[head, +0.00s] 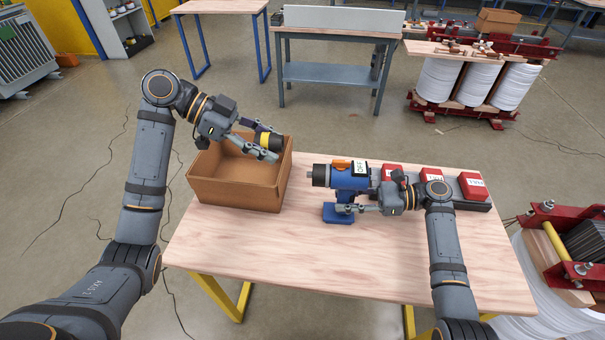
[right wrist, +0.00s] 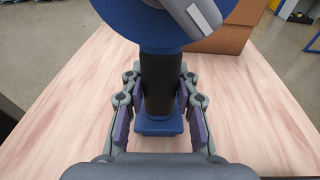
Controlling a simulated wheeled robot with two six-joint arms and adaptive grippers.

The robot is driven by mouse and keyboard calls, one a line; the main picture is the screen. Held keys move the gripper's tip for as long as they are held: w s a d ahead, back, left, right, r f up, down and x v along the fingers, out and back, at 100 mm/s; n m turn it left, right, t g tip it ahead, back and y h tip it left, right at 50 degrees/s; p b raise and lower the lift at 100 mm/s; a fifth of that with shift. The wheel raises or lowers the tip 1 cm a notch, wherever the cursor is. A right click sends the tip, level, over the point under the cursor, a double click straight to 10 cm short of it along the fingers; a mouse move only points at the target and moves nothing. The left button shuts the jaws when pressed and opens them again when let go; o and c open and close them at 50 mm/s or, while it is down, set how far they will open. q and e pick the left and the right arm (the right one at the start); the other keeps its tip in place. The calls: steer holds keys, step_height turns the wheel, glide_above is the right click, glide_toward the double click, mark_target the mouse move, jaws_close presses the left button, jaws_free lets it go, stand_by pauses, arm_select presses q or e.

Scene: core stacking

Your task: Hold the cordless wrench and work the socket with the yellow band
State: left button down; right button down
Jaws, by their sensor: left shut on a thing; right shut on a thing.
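The cordless wrench (head: 349,181) stands upright on the table on its blue base, with an orange part and an "OFF" label on top. Its black nose points left. My right gripper (head: 353,208) is shut on its handle; in the right wrist view the dark handle (right wrist: 159,88) is between the two fingers (right wrist: 160,112). My left gripper (head: 271,147) is shut on the socket with the yellow band (head: 265,139) and holds it above the cardboard box. The socket's dark end shows; the fingers hide part of it.
The open cardboard box (head: 235,195) stands at the table's left back corner. Several red blocks (head: 431,176) with white labels sit on a dark tray at the back right. The front of the wooden table (head: 300,255) is clear.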

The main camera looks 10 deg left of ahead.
steer(key=shift+f, duration=0.2)
steer(key=c, duration=0.9)
jaws_free()
steer(key=shift+r, duration=0.1)
steer(key=shift+c, duration=0.2)
steer(key=d, duration=0.4)
steer(key=d+r, duration=0.1)
steer(key=d, duration=0.3)
steer(key=d+r, duration=0.1)
steer(key=d, duration=0.2)
steer(key=shift+w+d+r, duration=0.1)
steer(key=shift+w+d, duration=0.3)
